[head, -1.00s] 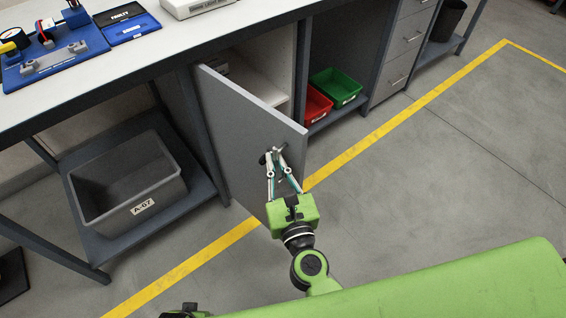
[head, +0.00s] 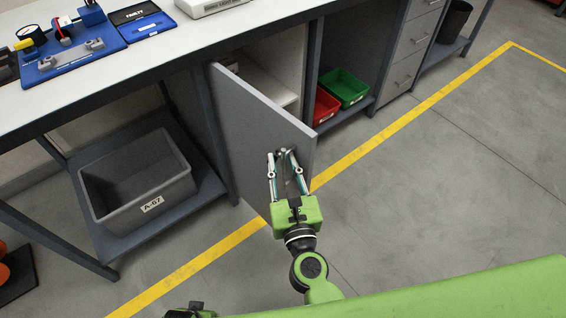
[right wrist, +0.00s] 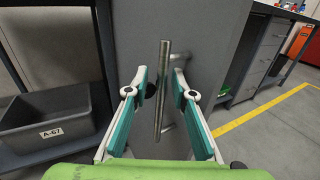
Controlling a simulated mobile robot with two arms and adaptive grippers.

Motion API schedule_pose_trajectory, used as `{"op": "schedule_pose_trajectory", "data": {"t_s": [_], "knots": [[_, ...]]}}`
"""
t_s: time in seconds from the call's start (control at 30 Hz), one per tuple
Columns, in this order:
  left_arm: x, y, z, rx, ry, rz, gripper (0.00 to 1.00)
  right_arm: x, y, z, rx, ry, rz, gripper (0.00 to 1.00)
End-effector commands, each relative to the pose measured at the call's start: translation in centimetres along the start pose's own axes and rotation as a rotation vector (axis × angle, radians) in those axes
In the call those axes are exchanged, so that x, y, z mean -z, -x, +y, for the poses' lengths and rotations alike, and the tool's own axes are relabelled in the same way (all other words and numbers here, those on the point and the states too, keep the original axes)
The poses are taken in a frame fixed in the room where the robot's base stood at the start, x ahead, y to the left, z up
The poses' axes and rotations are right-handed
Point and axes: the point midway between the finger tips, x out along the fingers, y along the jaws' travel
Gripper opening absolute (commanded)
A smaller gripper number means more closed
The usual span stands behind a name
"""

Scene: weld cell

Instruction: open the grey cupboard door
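The grey cupboard door (head: 262,125) stands swung out from under the bench, and the inside of the cupboard shows behind it. My right gripper (head: 281,152) is at the door's outer face. In the right wrist view, the door's upright metal bar handle (right wrist: 163,95) stands between the two fingers of the right gripper (right wrist: 160,82). The fingers are spread, with a gap on each side of the bar. My left gripper's fingers are not visible; only a green and black part of mine shows at the bottom edge of the head view.
A grey bin (head: 135,180) labelled A-67 sits on the low shelf left of the door. Red (head: 326,105) and green (head: 345,87) bins stand right of the cupboard. Drawers (head: 405,60) stand farther right. The floor before the door is clear, crossed by a yellow line (head: 400,125).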

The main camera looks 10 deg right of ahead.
Motion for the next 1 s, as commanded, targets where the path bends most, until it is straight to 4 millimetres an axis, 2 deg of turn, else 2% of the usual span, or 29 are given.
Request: {"op": "schedule_pose_trajectory", "data": {"t_s": [0.17, 0.27, 0.37, 0.7, 0.83, 1.0], "knots": [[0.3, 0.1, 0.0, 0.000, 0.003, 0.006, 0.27, 0.1, 0.1, -0.1, 0.001, 0.001, 0.002, 0.23], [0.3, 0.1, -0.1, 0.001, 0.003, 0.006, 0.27, 0.2, 0.9, -0.1, 0.001, 0.004, 0.003, 0.23], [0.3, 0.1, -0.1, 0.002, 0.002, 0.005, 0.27, 0.2, 2.4, 0.0, -0.001, 0.005, 0.005, 0.23], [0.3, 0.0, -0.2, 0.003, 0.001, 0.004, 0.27, 0.1, 9.5, 0.0, -0.003, 0.003, 0.003, 0.23], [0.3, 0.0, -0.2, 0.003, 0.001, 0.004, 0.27, 0.1, 11.1, 0.0, -0.002, 0.003, 0.002, 0.23], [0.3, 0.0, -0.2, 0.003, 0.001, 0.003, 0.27, 0.0, 12.0, 0.0, -0.001, -0.001, 0.001, 0.23]]}}
